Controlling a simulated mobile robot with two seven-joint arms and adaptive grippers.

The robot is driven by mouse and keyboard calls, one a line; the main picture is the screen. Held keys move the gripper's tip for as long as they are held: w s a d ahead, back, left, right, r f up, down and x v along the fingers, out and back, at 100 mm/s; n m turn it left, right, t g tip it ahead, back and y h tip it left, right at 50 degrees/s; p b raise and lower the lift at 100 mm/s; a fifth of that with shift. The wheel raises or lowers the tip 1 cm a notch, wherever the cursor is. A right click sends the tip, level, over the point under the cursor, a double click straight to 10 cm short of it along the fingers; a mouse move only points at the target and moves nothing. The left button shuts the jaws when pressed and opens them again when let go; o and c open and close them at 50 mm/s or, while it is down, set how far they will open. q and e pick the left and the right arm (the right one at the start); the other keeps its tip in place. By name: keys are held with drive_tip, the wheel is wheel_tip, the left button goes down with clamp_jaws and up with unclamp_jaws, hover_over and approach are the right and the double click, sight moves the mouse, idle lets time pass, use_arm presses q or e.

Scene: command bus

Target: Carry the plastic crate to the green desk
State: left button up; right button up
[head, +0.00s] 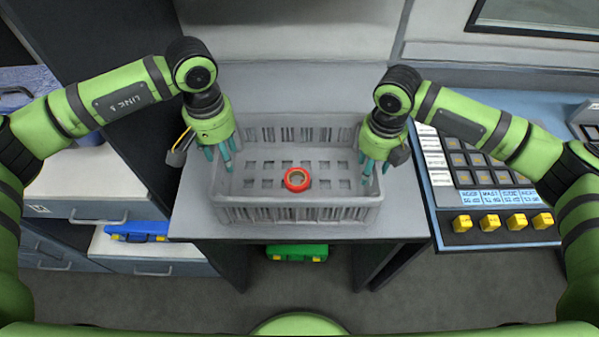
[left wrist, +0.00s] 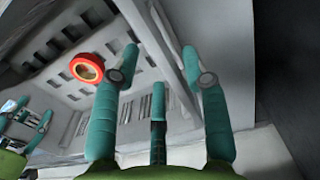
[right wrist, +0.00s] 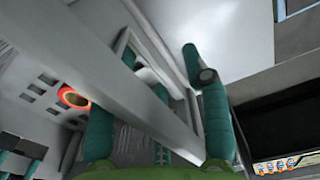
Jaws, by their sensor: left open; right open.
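The grey plastic crate (head: 300,214) stands upright on a grey table (head: 400,226), with a red ring-shaped roll (head: 297,179) on its floor. My left gripper (head: 222,158) is open at the crate's left end. In the left wrist view its fingers (left wrist: 160,65) sit on either side of the end wall's rim, with the roll (left wrist: 87,67) inside. My right gripper (head: 371,168) is open at the right end. In the right wrist view its fingers (right wrist: 162,65) also appear on either side of the wall; contact is unclear. No green desk is visible.
A control console (head: 485,190) with yellow knobs adjoins the table on the right. Grey drawers (head: 95,212) with a blue case (head: 137,231) stand left. A green case (head: 297,252) lies under the table. Some floor (head: 200,300) is clear in front.

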use_arm(q)
drive_tip(key=shift+a+f, duration=0.2)
use_arm(e)
drive_tip(key=shift+a+f, duration=0.2)
use_arm(q)
drive_tip(key=shift+d, duration=0.1)
clamp_jaws()
use_arm(e)
drive_tip(key=shift+d, duration=0.1)
clamp_jaws()
use_arm(q)
drive_tip(key=shift+r, duration=0.2)
use_arm(e)
drive_tip(key=shift+r, duration=0.15)
